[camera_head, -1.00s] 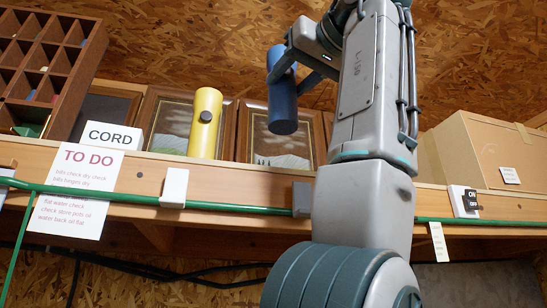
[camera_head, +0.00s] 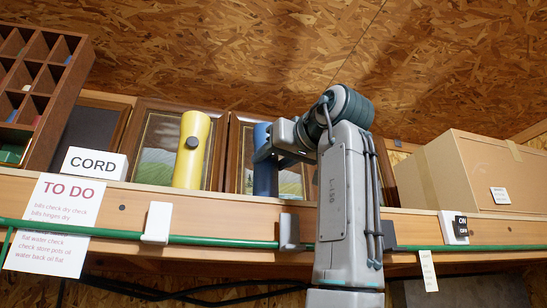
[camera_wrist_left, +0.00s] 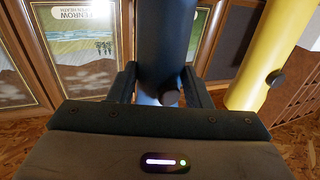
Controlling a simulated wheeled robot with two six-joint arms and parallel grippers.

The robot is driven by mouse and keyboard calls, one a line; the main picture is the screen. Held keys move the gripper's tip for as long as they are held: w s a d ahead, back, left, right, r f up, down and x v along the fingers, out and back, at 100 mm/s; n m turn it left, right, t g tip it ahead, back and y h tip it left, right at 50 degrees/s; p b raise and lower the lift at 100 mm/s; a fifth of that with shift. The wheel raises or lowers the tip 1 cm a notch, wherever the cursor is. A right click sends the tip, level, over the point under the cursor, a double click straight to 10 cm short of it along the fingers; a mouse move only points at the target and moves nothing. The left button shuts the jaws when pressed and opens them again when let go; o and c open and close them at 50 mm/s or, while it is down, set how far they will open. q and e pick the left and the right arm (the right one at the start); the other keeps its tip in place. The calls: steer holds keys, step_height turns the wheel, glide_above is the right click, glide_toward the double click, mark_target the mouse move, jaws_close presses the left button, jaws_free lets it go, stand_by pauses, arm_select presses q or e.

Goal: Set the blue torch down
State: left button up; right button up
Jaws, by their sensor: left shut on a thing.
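The blue torch (camera_head: 264,180) is upright just behind the shelf's front edge, in front of a framed picture. Its foot is close to the shelf board; I cannot tell whether it touches. My left gripper (camera_head: 263,152) is shut around the torch's upper part. In the left wrist view the torch (camera_wrist_left: 165,35) looks dark and stands between the two fingers of the gripper (camera_wrist_left: 163,88). My right gripper is not in view.
A yellow torch (camera_head: 192,150) stands to the left of the blue one. Framed pictures (camera_head: 157,125) lean behind. A CORD sign (camera_head: 95,164) and a wooden pigeonhole rack (camera_head: 45,85) are further left. A cardboard box (camera_head: 470,170) is at the right. A green cable (camera_head: 225,242) runs along the shelf front.

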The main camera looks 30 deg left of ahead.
arm_select(q)
steer(key=shift+w+a+f, duration=0.1)
steer(key=shift+w+f, duration=0.15)
steer(key=shift+f, duration=0.1)
steer(key=shift+s, duration=0.3)
steer(key=o, duration=1.2)
steer(key=shift+c, duration=0.2)
steer(key=shift+w, duration=0.1)
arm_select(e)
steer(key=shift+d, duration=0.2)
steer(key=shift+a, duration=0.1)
arm_select(q)
steer(key=shift+d, duration=0.3)
steer(key=b+v, duration=0.3)
steer(key=v, duration=0.8)
steer(key=shift+s+d+b, duration=0.15)
steer(key=shift+s+b, duration=0.15)
steer(key=shift+b, duration=0.05)
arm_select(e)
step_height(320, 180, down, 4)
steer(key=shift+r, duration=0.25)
